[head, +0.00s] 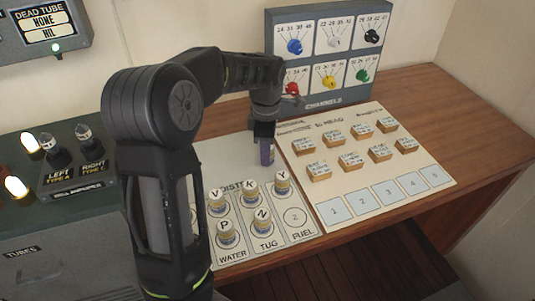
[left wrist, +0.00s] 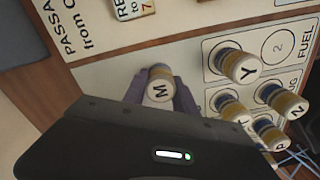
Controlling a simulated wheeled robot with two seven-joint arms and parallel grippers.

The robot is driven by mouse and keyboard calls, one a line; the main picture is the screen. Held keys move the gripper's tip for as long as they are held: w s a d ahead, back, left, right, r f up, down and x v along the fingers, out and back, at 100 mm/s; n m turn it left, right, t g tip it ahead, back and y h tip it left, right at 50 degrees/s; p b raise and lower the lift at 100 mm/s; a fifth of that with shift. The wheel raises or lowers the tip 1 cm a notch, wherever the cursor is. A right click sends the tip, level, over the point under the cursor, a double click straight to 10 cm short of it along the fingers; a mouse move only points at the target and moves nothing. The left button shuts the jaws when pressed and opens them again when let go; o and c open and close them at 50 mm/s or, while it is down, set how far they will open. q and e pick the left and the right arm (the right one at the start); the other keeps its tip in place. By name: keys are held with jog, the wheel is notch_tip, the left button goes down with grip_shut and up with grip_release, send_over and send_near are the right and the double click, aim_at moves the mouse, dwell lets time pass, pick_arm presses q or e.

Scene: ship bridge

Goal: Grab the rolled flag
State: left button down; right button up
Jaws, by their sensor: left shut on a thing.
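My left gripper (head: 266,150) points down over the back part of the white board of flag places. In the left wrist view its two fingers are shut around a rolled flag (left wrist: 160,84), a short tan roll with a white top lettered M. This flag is hidden in the head view. Other rolled flags stand upright on the board in front of the gripper: V (head: 216,194), K (head: 249,186), Y (head: 281,179), P (head: 225,229) and N (head: 261,218). My right gripper is not in view.
A cream board (head: 335,205) with several wooden blocks and numbered squares lies to the right. A grey channels panel (head: 326,82) with coloured knobs stands behind. A dark green console (head: 60,215) with lamps is at left. The circle marked 2 (head: 294,216) is empty.

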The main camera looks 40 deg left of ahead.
pick_arm(q)
notch_tip(320, 180, up, 10)
dwell(0.7)
dwell(0.5)
